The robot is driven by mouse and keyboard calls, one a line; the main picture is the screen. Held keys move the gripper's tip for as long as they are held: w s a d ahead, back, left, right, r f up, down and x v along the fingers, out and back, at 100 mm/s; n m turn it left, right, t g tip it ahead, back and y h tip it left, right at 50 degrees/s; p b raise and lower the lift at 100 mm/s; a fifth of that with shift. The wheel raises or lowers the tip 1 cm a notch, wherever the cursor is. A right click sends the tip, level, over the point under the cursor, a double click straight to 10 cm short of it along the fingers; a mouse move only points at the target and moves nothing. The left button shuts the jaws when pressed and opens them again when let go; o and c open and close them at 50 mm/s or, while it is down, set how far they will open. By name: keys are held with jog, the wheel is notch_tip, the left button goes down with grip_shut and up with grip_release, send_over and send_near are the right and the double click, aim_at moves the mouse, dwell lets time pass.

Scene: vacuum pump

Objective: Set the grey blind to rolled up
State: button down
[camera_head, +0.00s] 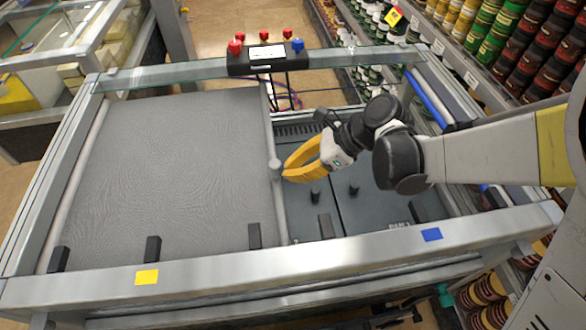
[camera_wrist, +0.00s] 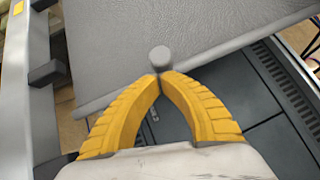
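The grey blind (camera_head: 180,165) is a textured sheet spread flat over the left half of the metal-framed case. It also fills the upper part of the wrist view (camera_wrist: 215,30). A round grey knob (camera_head: 275,164) stands at the middle of the blind's right edge; it also shows in the wrist view (camera_wrist: 160,56). My gripper (camera_head: 284,172) has yellow fingers and comes to the knob from the right. In the wrist view its fingertips (camera_wrist: 159,76) close together at the knob's base and seem shut on it. The exact contact is partly hidden.
Dark compartment lids (camera_head: 345,195) with small black posts fill the uncovered right half. A yellow tag (camera_head: 147,277) and a blue tag (camera_head: 432,235) mark the front rail. A control box (camera_head: 266,57) with red and blue knobs sits on the back rail. Shelves of jars stand right.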

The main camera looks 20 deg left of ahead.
jog(key=s+a, duration=0.8)
jog(key=a, duration=0.6)
jog(key=s+a, duration=0.8)
jog(key=a, duration=0.7)
jog(key=s+a, duration=0.8)
jog(key=a, duration=0.7)
jog(key=shift+s, duration=0.2)
